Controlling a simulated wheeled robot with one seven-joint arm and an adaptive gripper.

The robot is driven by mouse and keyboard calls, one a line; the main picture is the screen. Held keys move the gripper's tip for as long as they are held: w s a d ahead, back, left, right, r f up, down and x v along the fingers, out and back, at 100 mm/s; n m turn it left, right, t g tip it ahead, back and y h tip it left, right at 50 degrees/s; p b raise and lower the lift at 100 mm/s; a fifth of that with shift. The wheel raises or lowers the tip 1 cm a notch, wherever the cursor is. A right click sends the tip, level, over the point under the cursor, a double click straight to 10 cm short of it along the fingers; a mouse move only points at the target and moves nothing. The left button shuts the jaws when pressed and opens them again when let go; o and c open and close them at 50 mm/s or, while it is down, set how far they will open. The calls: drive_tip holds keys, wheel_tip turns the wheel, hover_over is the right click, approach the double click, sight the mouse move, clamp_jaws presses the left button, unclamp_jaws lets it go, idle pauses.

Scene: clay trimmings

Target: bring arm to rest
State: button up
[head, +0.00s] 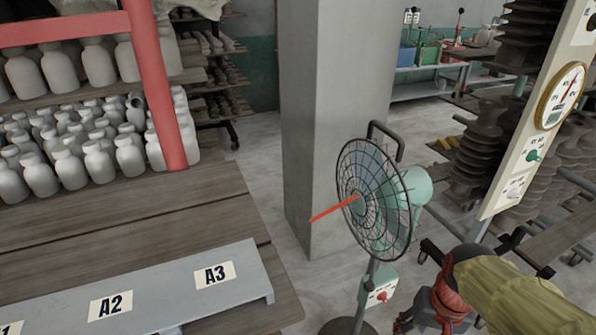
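My arm comes in at the lower right in the head view, with a khaki sleeve and a dark band at its end. Below the band is my red and black gripper (443,308), hanging low near the bottom edge. Its fingers are not clear, so I cannot tell whether it is open or shut. No held object can be made out. The gripper appears just right of the fan's stand in the picture; the gap between them cannot be judged.
A caged fan (375,200) with an orange-red streamer (333,209) stands beside a grey pillar (335,110). A wooden table (130,215) at left bears white bottles and a grey labelled rack (150,292). A gauge panel (535,130) and dark stacked pieces (490,150) stand right.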

drive_tip(key=a+r+n+t, duration=0.4)
drive_tip(key=a+r, duration=0.4)
drive_tip(key=r, duration=0.4)
drive_tip(key=shift+s+t, duration=0.4)
